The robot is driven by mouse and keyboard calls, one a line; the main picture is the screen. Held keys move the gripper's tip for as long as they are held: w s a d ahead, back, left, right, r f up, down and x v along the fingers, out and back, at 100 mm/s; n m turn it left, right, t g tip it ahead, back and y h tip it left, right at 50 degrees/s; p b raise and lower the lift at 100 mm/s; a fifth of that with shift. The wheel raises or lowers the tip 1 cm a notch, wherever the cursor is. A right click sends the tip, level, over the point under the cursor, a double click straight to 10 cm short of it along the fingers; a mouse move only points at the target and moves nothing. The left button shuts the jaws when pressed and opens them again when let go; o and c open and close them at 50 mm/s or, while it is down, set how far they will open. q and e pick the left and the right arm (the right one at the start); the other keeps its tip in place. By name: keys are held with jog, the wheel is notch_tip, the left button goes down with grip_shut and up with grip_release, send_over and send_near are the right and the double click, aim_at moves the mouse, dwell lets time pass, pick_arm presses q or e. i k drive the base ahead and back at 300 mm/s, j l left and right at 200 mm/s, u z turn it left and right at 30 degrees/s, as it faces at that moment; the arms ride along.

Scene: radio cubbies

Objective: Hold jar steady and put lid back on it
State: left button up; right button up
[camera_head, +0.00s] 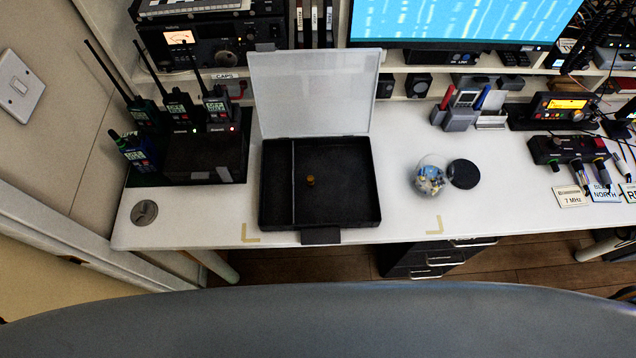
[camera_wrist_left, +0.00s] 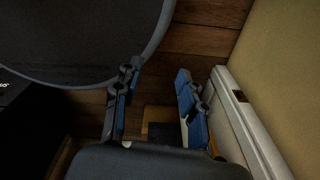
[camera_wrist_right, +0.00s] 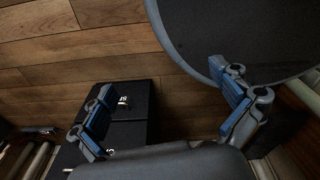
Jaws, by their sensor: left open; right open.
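A clear round jar (camera_head: 430,180) with small blue, white and yellowish pieces inside stands on the white desk, right of centre in the head view. A black round lid (camera_head: 464,174) lies flat on the desk just right of the jar; whether they touch I cannot tell. My left gripper (camera_wrist_left: 158,102) is open and empty over the wooden floor, below the desk. My right gripper (camera_wrist_right: 165,105) is open and empty, also over the floor, with dark drawers beyond it. Neither gripper shows in the head view, and neither wrist view shows the jar or lid.
An open black case (camera_head: 320,222) with a raised clear cover (camera_head: 314,92) and a small orange-brown piece (camera_head: 310,181) inside stands left of the jar. Radios (camera_head: 180,108) are at the left; a switch box (camera_head: 568,150) is at the right. Desk space in front of the jar is clear.

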aim_at(435, 172)
jog(key=z, duration=1.1)
